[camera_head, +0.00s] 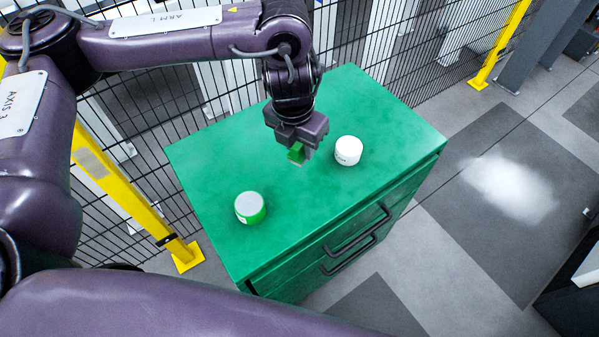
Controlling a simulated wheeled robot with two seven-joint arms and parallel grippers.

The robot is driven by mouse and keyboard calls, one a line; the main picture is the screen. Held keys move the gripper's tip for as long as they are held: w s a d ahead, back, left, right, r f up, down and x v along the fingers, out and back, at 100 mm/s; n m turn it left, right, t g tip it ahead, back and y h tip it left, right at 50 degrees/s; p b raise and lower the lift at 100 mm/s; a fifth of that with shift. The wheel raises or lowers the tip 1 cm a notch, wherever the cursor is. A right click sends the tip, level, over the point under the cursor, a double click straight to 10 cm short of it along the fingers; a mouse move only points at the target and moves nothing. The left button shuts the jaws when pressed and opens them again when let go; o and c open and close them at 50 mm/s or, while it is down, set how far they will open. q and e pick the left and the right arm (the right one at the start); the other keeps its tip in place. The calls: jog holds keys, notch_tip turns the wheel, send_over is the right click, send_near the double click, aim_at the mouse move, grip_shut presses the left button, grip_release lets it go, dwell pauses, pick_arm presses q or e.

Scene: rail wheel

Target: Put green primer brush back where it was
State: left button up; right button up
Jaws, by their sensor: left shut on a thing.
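My left gripper (297,152) comes down from the left over the green cabinet top and is shut on the green primer brush (296,154). Only a small green part of the brush shows below the fingers; the rest is hidden by the gripper. I cannot tell whether the brush touches the cabinet top. A white-lidded tin with a green side (250,207) stands to the left and nearer. An all-white tin (348,150) stands just right of the gripper. My right gripper is not in view.
The green cabinet (300,215) has dark drawer handles (357,240) on its front. A black mesh fence (140,140) with yellow posts (130,195) runs behind and left of it. The cabinet top between the tins and around its edges is clear.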

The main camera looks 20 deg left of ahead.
pick_arm(q)
notch_tip(320, 180, down, 6)
jog(key=shift+f+b, duration=0.25)
jog(key=shift+b, duration=0.15)
jog(key=shift+f, duration=1.75)
jog(key=o, duration=0.9)
jog(key=shift+r, duration=0.1)
jog(key=shift+r, duration=0.4)
jog(key=r, duration=0.3)
jog(key=s+r, duration=0.1)
jog(key=r, duration=0.3)
jog(key=r+p, duration=0.1)
jog(key=r, duration=0.3)
jog(key=shift+s+a, duration=0.25)
jog(key=shift+s, duration=0.05)
